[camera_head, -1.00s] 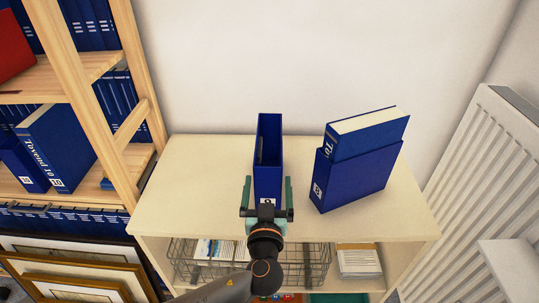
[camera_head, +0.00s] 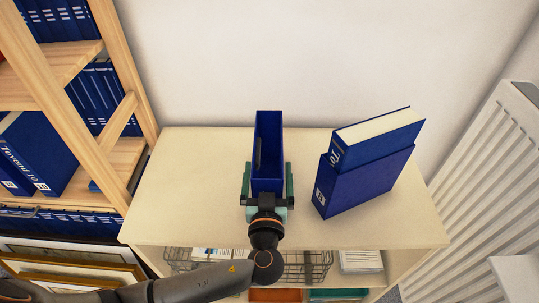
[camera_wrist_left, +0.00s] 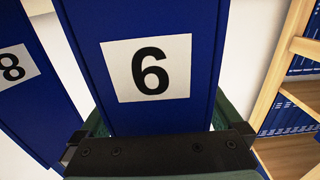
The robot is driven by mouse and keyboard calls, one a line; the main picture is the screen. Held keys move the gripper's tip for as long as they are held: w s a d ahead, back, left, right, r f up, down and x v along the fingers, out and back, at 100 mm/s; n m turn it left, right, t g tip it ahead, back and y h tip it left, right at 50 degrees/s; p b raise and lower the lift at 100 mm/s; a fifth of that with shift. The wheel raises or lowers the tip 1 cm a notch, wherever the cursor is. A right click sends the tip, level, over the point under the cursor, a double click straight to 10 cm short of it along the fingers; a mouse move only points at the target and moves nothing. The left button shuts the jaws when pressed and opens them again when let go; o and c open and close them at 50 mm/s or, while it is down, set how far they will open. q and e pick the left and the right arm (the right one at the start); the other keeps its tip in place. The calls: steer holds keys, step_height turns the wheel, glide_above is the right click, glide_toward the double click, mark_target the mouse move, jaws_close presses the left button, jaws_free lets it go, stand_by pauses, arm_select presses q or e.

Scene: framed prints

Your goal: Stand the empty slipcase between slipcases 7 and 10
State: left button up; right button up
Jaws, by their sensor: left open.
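The empty dark-blue slipcase (camera_head: 268,120) stands upright on the pale cabinet top, its open top showing a hollow inside. My left gripper (camera_head: 267,180) is open, with one green finger along each side of its near end. In the left wrist view the slipcase's label (camera_wrist_left: 148,68) reads as 6; that view looks turned over, so it could be a 9. A blue volume marked Tovend 10 (camera_head: 32,150) stands in the wooden bookshelf at left. I cannot make out a slipcase 7. My right gripper is not in view.
Another blue slipcase (camera_head: 365,185), with a thick book (camera_head: 375,138) partly out of it, stands to the right; its label in the wrist view (camera_wrist_left: 14,66) reads 8. The cabinet top (camera_head: 205,160) is clear left of the empty slipcase. A radiator (camera_head: 490,170) is at right.

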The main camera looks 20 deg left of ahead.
arm_select(q)
steer(key=shift+w, duration=0.2)
steer(key=shift+c, duration=0.2)
steer(key=c, duration=1.5)
steer(key=shift+r, duration=0.15)
jaws_close()
